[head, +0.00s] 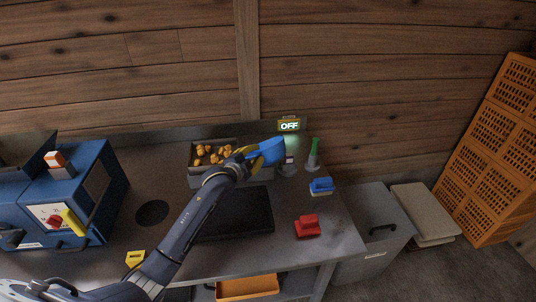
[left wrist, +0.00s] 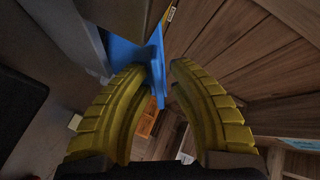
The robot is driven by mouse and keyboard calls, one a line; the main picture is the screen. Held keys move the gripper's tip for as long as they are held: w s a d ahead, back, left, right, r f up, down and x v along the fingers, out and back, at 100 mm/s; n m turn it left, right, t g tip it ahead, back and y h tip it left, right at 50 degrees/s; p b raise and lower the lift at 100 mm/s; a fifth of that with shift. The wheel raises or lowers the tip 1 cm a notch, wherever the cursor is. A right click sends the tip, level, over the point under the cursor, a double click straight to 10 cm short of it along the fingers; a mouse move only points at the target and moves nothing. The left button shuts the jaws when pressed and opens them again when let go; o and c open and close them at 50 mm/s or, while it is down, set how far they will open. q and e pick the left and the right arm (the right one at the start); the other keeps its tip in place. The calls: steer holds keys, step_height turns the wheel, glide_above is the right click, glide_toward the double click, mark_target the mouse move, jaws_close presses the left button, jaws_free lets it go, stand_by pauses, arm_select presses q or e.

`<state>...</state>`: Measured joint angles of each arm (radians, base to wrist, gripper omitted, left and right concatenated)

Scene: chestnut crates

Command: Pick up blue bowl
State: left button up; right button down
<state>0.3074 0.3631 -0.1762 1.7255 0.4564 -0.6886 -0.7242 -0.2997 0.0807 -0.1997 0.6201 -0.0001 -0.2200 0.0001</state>
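The blue bowl (head: 271,149) is at the back of the metal worktop, tilted on its side at the tip of my left gripper (head: 250,151). In the left wrist view the blue bowl (left wrist: 157,58) shows nearly edge-on, its wall between the two yellow ribbed fingers. A thin gap seems to show beside the right-hand finger, so full contact there is unclear. The bowl's underside is hidden. My right gripper is in neither view.
A tray of brown chestnuts (head: 192,181) lies behind my left arm. A scale display (head: 289,125) reads OFF. A green-topped bottle (head: 313,155), a blue-handled item (head: 321,186) and a red one (head: 308,226) stand at the right. A blue machine (head: 95,185) fills the left.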

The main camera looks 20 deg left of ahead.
arm_select(q)
jaws_close()
steer(key=shift+r, duration=0.1)
stand_by(0.3)
